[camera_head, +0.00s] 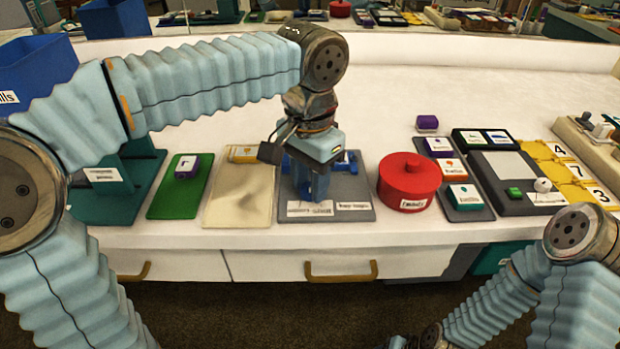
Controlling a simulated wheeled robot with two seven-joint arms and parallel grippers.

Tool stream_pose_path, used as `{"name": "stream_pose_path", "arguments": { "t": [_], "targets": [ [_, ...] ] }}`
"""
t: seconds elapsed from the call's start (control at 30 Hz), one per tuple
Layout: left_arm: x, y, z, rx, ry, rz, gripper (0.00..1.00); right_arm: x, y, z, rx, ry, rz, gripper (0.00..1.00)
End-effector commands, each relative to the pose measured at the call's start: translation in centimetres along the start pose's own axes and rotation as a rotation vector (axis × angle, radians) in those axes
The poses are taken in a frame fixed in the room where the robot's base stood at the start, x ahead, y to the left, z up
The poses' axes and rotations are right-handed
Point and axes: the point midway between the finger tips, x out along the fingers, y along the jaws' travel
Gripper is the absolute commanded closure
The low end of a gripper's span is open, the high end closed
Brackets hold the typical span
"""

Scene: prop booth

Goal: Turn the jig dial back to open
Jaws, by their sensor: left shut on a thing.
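The jig is a grey plate (357,212) with blue parts on it, lying on the white counter near its front edge. White labels lie along its front edge, too small to read. My left gripper (311,190) points down over the left part of the plate and is shut on the jig dial. The gripper and wrist hide the dial, so I cannot tell which way it is turned. A blue piece (350,167) of the jig shows just right of the gripper.
A red round lidded tin (409,180) stands close right of the jig. A beige tray (240,206) and a green mat (166,205) with a purple block (187,166) lie to the left. Dark trays and yellow number cards (570,172) are at right.

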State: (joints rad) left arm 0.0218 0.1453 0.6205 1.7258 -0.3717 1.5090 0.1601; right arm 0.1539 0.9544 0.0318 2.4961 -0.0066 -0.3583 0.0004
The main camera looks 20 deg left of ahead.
Motion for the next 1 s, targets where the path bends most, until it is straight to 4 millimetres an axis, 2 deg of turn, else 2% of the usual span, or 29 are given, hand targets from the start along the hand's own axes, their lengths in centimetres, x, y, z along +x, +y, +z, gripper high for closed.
{"name": "stream_pose_path", "arguments": {
  "t": [0.6,1.0],
  "targets": [
    [0.0,0.01,-0.02,0.573,0.001,0.0,0.97,0.0,0.0,0.0,0.0,0.0,0.0,0.41],
    [0.01,0.0,-0.01,0.82,0.0,0.0,0.97,0.0,0.0,0.0,0.0,0.0,0.0,0.41]
  ]
}}
